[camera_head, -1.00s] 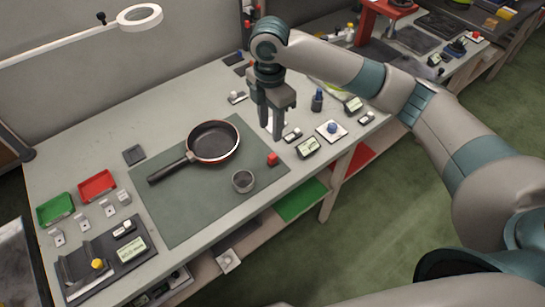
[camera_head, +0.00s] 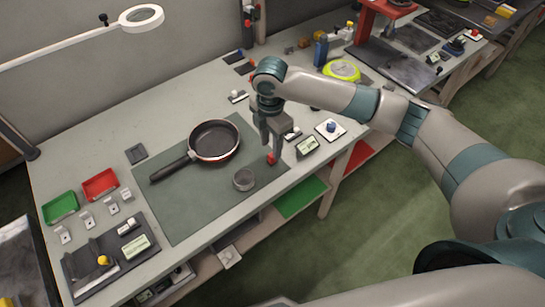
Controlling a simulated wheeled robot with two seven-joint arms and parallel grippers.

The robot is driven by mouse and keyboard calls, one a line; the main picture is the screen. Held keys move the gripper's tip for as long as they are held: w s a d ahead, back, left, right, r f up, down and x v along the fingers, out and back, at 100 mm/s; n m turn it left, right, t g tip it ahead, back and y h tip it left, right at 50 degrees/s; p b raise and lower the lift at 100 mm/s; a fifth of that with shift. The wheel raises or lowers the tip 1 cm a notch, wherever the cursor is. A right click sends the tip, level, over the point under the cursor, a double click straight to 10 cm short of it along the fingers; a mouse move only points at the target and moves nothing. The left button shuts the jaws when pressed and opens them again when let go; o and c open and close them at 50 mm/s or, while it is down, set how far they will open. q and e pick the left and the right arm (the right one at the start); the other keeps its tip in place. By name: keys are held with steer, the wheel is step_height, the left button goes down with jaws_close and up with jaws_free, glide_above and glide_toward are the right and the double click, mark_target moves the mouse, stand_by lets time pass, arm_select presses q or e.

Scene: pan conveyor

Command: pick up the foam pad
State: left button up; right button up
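A small red block (camera_head: 271,159) at the right edge of the grey-green mat is the only pad-like piece by my gripper. I cannot tell from its look whether it is foam. My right gripper (camera_head: 270,152) points down with its fingertips right at this block, which is partly covered by them. Whether the fingers press on it or stand apart around it is too small to tell. A flat dark square (camera_head: 136,153) lies left of the mat and could also be a pad. My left gripper is not in view.
A frying pan (camera_head: 214,141) and a small grey cup (camera_head: 244,179) stand on the mat (camera_head: 200,205). A display box (camera_head: 307,146) and a white plate with a blue knob (camera_head: 330,129) sit close right of the gripper. The mat's front is clear.

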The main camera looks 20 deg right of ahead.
steer(key=shift+s+d+f+p, duration=0.1)
steer(key=shift+s+f+p, duration=0.05)
steer(key=shift+f+p, duration=0.2)
steer(key=f, duration=0.1)
steer(key=f+p, duration=0.1)
steer(key=f, duration=0.1)
steer(key=shift+s+d, duration=0.1)
steer(key=shift+s, duration=0.1)
steer(key=shift+w+f, duration=0.1)
steer(key=shift+f, duration=0.45)
jaws_close()
